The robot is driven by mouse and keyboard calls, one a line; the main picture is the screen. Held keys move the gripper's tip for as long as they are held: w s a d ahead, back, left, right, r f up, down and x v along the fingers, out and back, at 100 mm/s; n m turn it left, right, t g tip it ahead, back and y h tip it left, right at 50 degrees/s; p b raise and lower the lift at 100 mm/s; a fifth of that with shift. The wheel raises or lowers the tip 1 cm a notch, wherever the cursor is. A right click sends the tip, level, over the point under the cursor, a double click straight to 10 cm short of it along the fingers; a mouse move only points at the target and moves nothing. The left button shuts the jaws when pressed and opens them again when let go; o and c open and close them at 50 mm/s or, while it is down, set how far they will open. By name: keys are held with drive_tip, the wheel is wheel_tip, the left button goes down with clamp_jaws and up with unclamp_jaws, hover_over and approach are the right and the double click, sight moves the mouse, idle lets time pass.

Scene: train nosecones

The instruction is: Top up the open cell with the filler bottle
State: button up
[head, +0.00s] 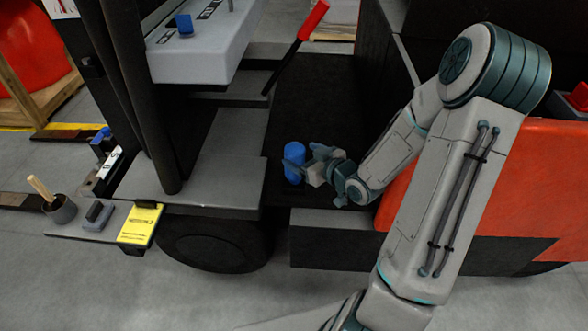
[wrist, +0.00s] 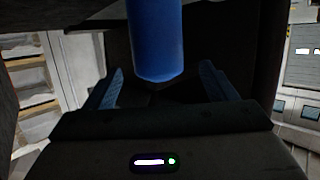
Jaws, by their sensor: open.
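A blue cylinder (head: 293,162), which looks like the filler bottle, stands upright in the dark footwell of the vehicle. My gripper (head: 313,161) is just to its right, with its fingers towards it. In the wrist view the blue cylinder (wrist: 155,40) shows between the two spread fingers, with a gap on each side. My gripper is open and not closed on it. Whether it rests on the floor behind is too dark to tell. I cannot make out an open cell in either view.
A red-handled lever (head: 312,20) leans above the footwell. Grey steps (head: 225,140) lie left of the cylinder. A side shelf holds a cup (head: 60,210) and a yellow card (head: 140,224).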

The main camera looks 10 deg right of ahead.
sight(291, 149)
drive_tip(key=shift+b+x, duration=0.7)
drive_tip(key=shift+x, duration=2.45)
drive_tip(key=shift+d, duration=0.1)
drive_tip(key=c, duration=1.3)
